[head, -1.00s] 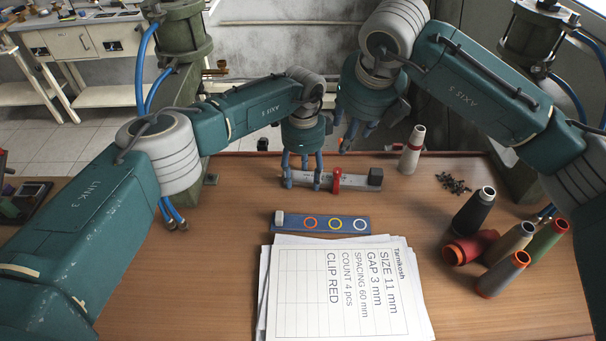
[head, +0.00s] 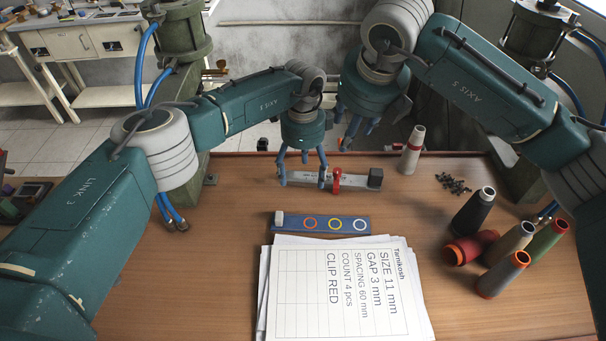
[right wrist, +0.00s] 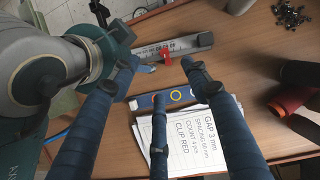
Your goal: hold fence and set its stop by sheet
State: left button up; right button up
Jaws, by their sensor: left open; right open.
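The fence (head: 355,181) is a grey metal bar with a dark block at its right end, lying on the bench; it also shows in the right wrist view (right wrist: 190,44). My right gripper (head: 356,134) is open and empty, above and behind the fence. The printed sheet (head: 340,290) reads size 11 mm, gap 3 mm, spacing 60 mm, count 4 pcs, clip red.
A blue strip (head: 378,224) with red, yellow and white rings and a grey block lies between fence and sheet. A pale cone (head: 412,150) stands right of the fence. Dark small parts (head: 453,183) and several coloured cones, including a black one (head: 473,212), occupy the right side.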

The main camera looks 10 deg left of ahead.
pick_arm(q)
notch_tip(320, 180, up, 10)
jog(key=shift+r, duration=0.2)
